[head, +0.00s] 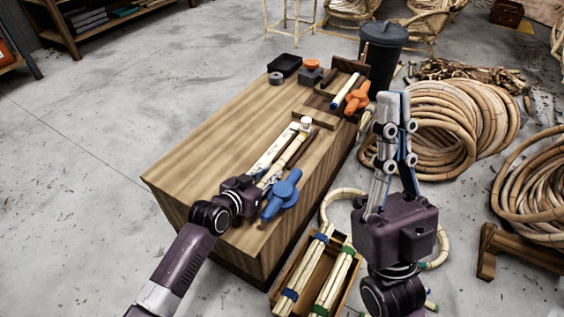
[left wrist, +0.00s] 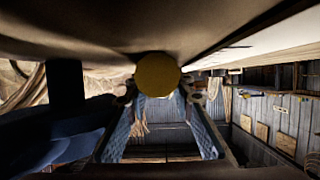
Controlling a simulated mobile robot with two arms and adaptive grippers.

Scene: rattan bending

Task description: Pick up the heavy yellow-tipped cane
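In the left wrist view a round yellow cane end (left wrist: 157,75) faces the camera between the far ends of my left gripper's fingers (left wrist: 159,100). The fingers stand apart on either side of it; I cannot tell whether they press on it. In the head view my left gripper (head: 303,130) lies low over the workbench, its fingers reaching toward a pale cream cylinder end (head: 306,121). The cane's length is mostly hidden there. My right gripper (head: 391,97) points up, right of the bench, with nothing seen in it; its finger gap is hard to judge from this angle.
The wooden workbench (head: 205,150) carries a blue clamp (head: 283,195), an orange clamp (head: 358,97) and a black tray (head: 285,65). A crate of banded canes (head: 330,270) stands beside its front. Rattan coils (head: 450,130) and a dark bin (head: 382,50) stand to the right. The bench's left part is clear.

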